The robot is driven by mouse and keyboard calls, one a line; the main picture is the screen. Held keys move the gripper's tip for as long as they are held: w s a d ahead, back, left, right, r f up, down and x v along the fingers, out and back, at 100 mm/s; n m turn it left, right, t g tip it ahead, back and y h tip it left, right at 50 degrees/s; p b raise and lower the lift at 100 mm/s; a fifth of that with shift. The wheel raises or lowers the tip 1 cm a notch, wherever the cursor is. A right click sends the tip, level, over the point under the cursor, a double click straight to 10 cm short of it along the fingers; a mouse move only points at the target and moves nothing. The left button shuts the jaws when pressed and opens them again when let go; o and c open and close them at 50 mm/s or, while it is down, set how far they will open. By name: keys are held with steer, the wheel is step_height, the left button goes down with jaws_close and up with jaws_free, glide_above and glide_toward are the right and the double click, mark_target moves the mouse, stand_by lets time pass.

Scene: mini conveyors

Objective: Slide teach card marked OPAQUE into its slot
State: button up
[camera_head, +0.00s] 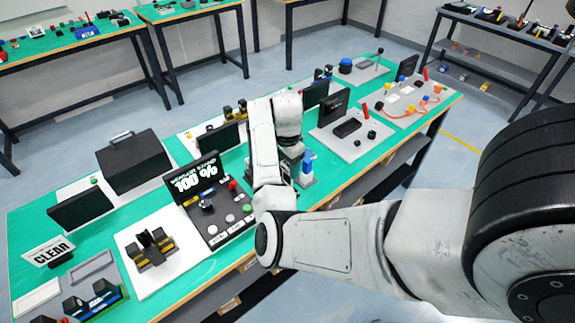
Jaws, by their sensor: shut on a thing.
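My gripper (289,155) is over the middle of the green bench, below my white wrist. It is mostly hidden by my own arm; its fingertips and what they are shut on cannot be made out. No card reading OPAQUE shows. A white card marked CLEAR (48,251) leans in a small black stand at the bench's left end. A white plate (128,240) left of my arm carries a black and yellow fixture (151,246) with upright posts. Whether this has the card's slot cannot be told.
A dark control panel (215,215) with a lit display, knob and buttons stands left of my forearm. A blue-topped device (307,165) stands close right of my gripper. A black case (134,160) is behind. Grey and white trays (37,298) lie front left.

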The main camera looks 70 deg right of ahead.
steer(key=shift+f+b, duration=0.95)
steer(key=shift+f, duration=1)
steer(key=o, duration=1.2)
steer(key=shift+r, duration=0.1)
step_height(320, 180, up, 11)
steer(key=shift+f+b, duration=0.2)
steer(key=shift+b, duration=0.35)
